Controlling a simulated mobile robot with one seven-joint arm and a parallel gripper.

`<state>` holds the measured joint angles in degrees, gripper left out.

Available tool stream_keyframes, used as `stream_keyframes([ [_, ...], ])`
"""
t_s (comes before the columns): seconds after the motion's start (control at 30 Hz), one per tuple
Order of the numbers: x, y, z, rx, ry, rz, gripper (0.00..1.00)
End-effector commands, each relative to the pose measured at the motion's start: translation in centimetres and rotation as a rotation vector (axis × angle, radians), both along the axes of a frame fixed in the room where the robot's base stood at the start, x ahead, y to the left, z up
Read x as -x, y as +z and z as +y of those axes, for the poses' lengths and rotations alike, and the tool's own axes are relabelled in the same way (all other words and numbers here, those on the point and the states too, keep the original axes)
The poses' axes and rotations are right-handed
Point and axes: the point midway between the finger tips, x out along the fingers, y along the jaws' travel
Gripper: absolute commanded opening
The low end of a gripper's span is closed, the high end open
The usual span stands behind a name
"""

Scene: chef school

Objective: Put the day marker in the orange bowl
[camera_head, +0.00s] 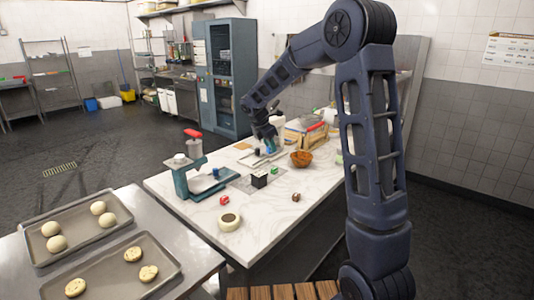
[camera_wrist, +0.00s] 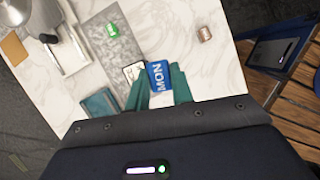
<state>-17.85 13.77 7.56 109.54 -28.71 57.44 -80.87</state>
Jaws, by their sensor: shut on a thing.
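The day marker is a blue block lettered MON (camera_wrist: 158,76), held between the teal fingers of my gripper (camera_wrist: 162,84) in the wrist view. My gripper (camera_head: 268,143) is shut on it above the far part of the marble counter in the head view. There the marker is too small and crowded to make out surely. The orange bowl (camera_head: 301,158) stands on the counter, to the right of my gripper and nearer the camera. It looks empty. I do not see the bowl in the wrist view.
A black holder (camera_head: 259,180), a green cube (camera_head: 275,170), a red cube (camera_head: 224,200), a brown cube (camera_head: 295,197) and a tape roll (camera_head: 229,222) lie on the marble counter (camera_head: 180,217). A teal device (camera_head: 191,180) stands at left. Trays of dough (camera_head: 77,228) sit on the nearer table.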

Motion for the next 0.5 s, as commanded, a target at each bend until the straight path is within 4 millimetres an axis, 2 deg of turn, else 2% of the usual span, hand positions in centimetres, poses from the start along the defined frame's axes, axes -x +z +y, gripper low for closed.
stream_keyframes([
  [0.03,-1.9,-0.2,-0.7,0.0,-0.034,0.002,0.01],
  [0.1,-4.1,-0.3,-1.7,-0.001,-0.077,0.002,0.01],
  [0.27,-9.1,-0.8,-4.3,-0.003,-0.176,0.002,0.01],
  [0.5,-15.9,-2.1,-9.2,-0.001,-0.327,0.002,0.01],
])
